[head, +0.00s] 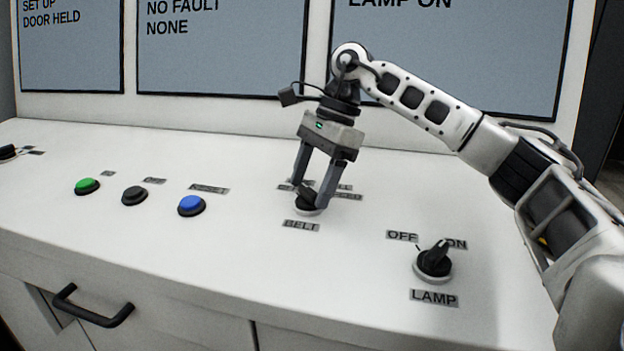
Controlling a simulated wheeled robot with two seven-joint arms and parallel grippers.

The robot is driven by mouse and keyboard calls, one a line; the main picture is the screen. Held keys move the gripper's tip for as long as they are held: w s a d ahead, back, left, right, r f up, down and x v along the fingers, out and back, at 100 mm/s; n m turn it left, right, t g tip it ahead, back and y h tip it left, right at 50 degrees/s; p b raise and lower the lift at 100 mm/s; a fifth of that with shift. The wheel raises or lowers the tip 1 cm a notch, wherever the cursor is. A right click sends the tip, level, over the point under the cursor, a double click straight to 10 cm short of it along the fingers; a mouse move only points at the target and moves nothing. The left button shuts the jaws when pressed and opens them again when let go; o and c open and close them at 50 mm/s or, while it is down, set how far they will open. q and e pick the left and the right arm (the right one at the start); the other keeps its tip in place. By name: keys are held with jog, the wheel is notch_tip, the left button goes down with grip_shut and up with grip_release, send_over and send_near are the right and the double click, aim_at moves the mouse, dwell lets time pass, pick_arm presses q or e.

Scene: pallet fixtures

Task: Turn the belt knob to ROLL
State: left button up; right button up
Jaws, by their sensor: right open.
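The belt knob (308,204) is a dark rotary knob on a pale round base, above its BELT label (301,226) on the white panel. My right gripper (312,200) points down over it, with one dark finger on each side of the knob. The fingers are apart, and I cannot tell whether they touch the knob. They partly hide the knob and the position labels behind it, so its setting is not readable. My left gripper is not in the view.
The lamp knob (434,260) stands to the right, its pointer toward ON. Green (87,186), black (134,195) and blue (191,205) buttons are to the left. Screens (220,50) rise behind. A drawer handle (92,308) is at the front left.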

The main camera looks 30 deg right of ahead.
jog(key=shift+c, duration=0.3)
jog(key=c, duration=0.9)
jog(key=shift+c, duration=0.2)
jog(key=shift+f+m, duration=0.1)
jog(key=shift+m, duration=0.2)
jog(key=m+t, duration=0.1)
jog(key=m, duration=0.1)
jog(key=m+t+b, duration=0.1)
jog(key=m, duration=0.2)
jog(key=shift+s+m+h, duration=0.2)
jog(key=shift+m+h, duration=0.1)
jog(key=shift+h, duration=0.1)
jog(key=m+h, duration=0.1)
jog(key=m, duration=0.1)
jog(key=m+t+b, duration=0.1)
jog(key=m, duration=0.2)
jog(key=shift+a+t+h, duration=0.15)
jog(key=shift+t+h, duration=0.15)
jog(key=shift+h, duration=0.1)
jog(key=shift+m, duration=0.4)
jog(key=o, duration=1)
